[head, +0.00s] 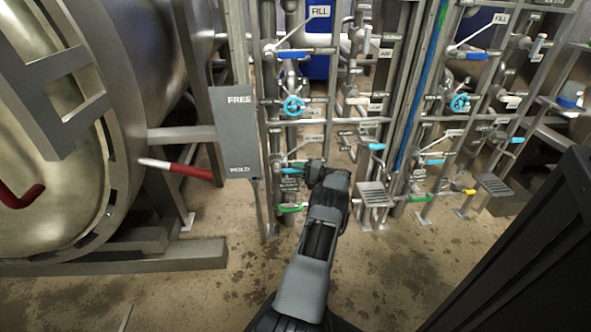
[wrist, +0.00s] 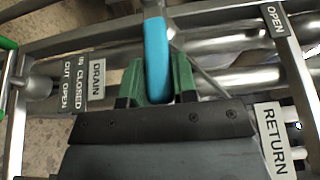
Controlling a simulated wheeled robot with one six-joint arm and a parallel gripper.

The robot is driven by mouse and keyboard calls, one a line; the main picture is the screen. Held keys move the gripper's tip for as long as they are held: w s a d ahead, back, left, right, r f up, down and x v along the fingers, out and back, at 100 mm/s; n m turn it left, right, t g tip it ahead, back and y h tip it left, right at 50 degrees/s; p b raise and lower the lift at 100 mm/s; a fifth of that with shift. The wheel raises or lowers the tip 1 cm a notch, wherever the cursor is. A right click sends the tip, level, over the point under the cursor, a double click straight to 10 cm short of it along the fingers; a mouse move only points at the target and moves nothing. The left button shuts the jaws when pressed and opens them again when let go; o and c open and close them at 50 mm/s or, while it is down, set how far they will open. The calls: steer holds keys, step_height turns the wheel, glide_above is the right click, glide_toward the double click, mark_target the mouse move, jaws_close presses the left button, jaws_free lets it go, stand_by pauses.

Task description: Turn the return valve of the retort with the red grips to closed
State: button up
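The retort with the red grips (head: 50,160) is the big metal vessel at the left of the head view; a red grip (head: 20,196) shows on its front. In the wrist view a blue lever (wrist: 156,50) stands between the two green fingers of my gripper (wrist: 158,85). Both fingers appear to touch its sides. A RETURN plate (wrist: 273,140) and an OPEN plate (wrist: 276,20) are to its right. The lever lies crosswise to the pipes behind it. In the head view my gripper (head: 312,170) is at the lower valve rack, its fingers mostly hidden.
A DRAIN plate (wrist: 97,78) is left of the lever in the wrist view. A green handle (head: 293,208) sits just below my gripper. A blue handwheel (head: 293,106) and FILL plate (head: 319,12) are above. A similar rack stands to the right.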

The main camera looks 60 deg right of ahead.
steer(key=shift+o, duration=0.8)
steer(key=shift+s, duration=0.1)
steer(key=shift+o, duration=1.2)
steer(key=shift+w+a, duration=0.15)
steer(key=shift+w, duration=0.15)
steer(key=p+v, duration=0.1)
steer(key=v, duration=1.3)
steer(key=shift+p, duration=0.3)
